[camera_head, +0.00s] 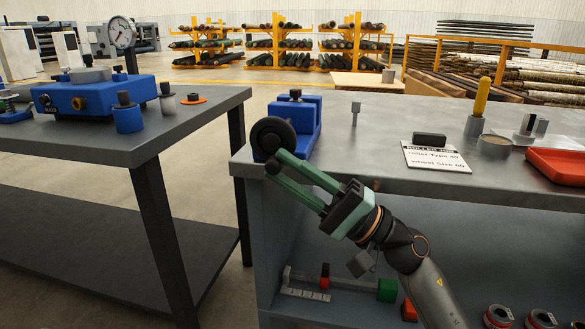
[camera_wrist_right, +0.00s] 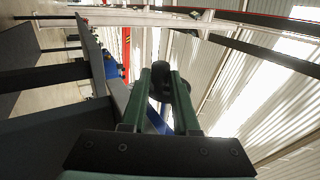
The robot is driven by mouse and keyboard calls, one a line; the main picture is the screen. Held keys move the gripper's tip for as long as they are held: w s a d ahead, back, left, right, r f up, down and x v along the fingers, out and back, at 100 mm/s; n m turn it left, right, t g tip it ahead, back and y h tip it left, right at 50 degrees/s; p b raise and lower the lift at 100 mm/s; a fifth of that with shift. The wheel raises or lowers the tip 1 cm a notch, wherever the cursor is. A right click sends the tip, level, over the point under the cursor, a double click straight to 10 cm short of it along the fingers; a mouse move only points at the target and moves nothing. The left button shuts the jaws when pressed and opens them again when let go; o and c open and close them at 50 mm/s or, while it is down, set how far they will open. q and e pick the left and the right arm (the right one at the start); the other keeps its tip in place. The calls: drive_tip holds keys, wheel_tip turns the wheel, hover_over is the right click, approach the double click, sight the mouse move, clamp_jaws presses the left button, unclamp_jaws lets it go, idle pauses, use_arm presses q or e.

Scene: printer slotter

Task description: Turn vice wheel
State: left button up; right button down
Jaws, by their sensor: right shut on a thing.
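The blue vice (camera_head: 306,122) stands at the left front corner of the grey workbench (camera_head: 375,150). Its dark round wheel (camera_head: 272,136) faces the front and overhangs the bench edge. My right gripper (camera_head: 276,161) reaches up from the lower right, with its green fingers at the wheel's lower rim. In the right wrist view the dark wheel (camera_wrist_right: 181,100) shows between and behind the green fingers (camera_wrist_right: 160,78). My left gripper is not in view.
A dark table (camera_head: 120,145) on the left carries a blue device (camera_head: 85,97) with a gauge (camera_head: 122,33). On the workbench are a white sign (camera_head: 437,156), a yellow-handled tool (camera_head: 481,97) and a red tray (camera_head: 558,166). A floor gap separates the two tables.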

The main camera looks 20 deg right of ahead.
drive_tip(key=shift+w+a+f+y, duration=0.1)
drive_tip(key=shift+a+y, duration=0.1)
drive_tip(key=shift+y, duration=0.2)
idle(0.3)
drive_tip(key=c, duration=0.7)
unclamp_jaws()
drive_tip(key=v, duration=1.2)
drive_tip(key=shift+f, duration=0.25)
